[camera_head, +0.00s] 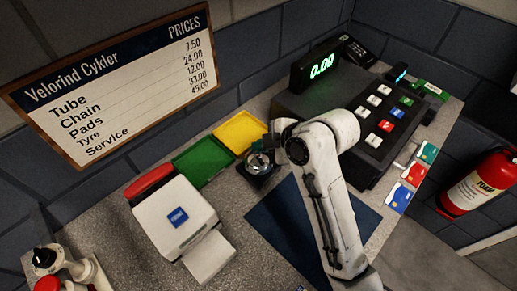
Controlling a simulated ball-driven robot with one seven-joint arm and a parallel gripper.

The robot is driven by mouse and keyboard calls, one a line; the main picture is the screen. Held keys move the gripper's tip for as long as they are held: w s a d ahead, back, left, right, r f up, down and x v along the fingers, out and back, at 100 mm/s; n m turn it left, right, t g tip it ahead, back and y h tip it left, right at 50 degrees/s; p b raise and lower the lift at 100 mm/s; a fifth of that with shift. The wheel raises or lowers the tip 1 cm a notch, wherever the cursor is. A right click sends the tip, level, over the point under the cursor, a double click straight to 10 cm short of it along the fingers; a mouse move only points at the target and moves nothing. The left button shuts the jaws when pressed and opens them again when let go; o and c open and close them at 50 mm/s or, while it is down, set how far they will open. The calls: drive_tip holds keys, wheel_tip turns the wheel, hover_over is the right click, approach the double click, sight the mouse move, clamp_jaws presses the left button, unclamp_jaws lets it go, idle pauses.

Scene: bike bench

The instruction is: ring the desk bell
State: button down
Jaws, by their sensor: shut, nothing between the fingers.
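The desk bell (258,163) is a small silvery dome on a dark base. It stands on the counter in the middle of the head view, in front of the yellow tray and beside the green tray. My gripper (268,146) is at the end of my white arm, right at the bell's upper right side. It is shut and holds nothing. The gripper covers part of the bell, and I cannot tell whether the fingertips touch it.
A cash register (345,115) with lit display stands right of the bell. A white card machine (173,215) is at left. Green (203,161) and yellow (240,131) trays lie behind. A dark blue mat (277,222) lies under my arm. Cards (414,173) lie at the right edge.

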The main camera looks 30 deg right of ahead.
drive_tip(key=shift+r+p, duration=0.45)
drive_tip(key=shift+r, duration=0.25)
wheel_tip(320, 180, up, 6)
drive_tip(key=p, duration=0.3)
drive_tip(key=shift+s, duration=0.1)
idle(0.9)
